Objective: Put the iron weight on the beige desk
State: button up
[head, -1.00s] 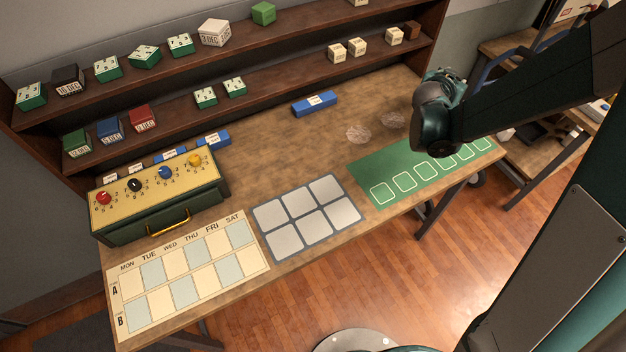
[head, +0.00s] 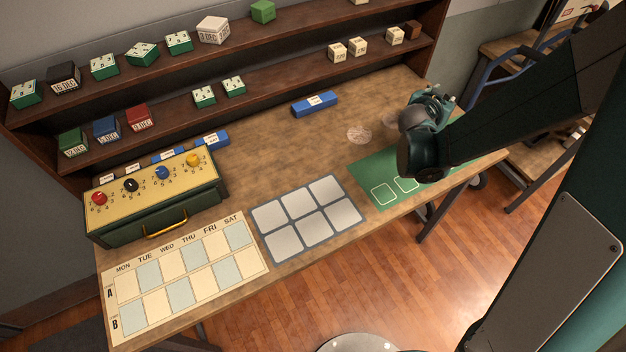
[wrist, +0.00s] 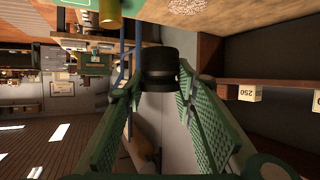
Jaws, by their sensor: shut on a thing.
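My gripper (head: 440,95) is above the right end of the brown wooden workbench (head: 265,130), over its green mat, and points away from the viewer. In the wrist view, its green ribbed fingers (wrist: 160,95) are shut on a short black cylinder (wrist: 160,68), which looks like the iron weight. In the head view the gripper and arm hide most of the weight. Lighter wooden furniture (head: 505,45) stands behind at the right. I cannot tell which surface is the beige desk.
A two-tier shelf (head: 300,68) with several date blocks runs along the bench's back. A blue block (head: 315,104) lies on the bench, and a green box with knobs (head: 150,210) stands at the left. A brass cylinder (wrist: 110,14) shows in the wrist view.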

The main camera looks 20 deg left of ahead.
jog(key=s+a+f+m+g+h+b, duration=0.1)
jog(key=s+a+f+m+h+b, duration=0.15)
jog(key=s+a, duration=0.85)
jog(key=s+a+f+m+g+h+b, duration=0.1)
jog(key=s+a+f+b, duration=0.15)
jog(key=s+a, duration=0.85)
jog(key=s+a+r+m+g+h+b, duration=0.1)
jog(key=s+a+m+b, duration=0.1)
jog(key=s+a, duration=0.6)
jog(key=shift+s+a+r+h, duration=0.25)
jog(key=shift+s+r+h, duration=0.15)
jog(key=shift+s, duration=0.55)
jog(key=shift+f, duration=0.1)
jog(key=shift+f+b, duration=0.8)
jog(key=shift+f, duration=2.25)
jog(key=shift+f, duration=0.15)
jog(key=shift+f+b, duration=0.55)
jog(key=shift+f, duration=1.2)
jog(key=shift+f, duration=0.15)
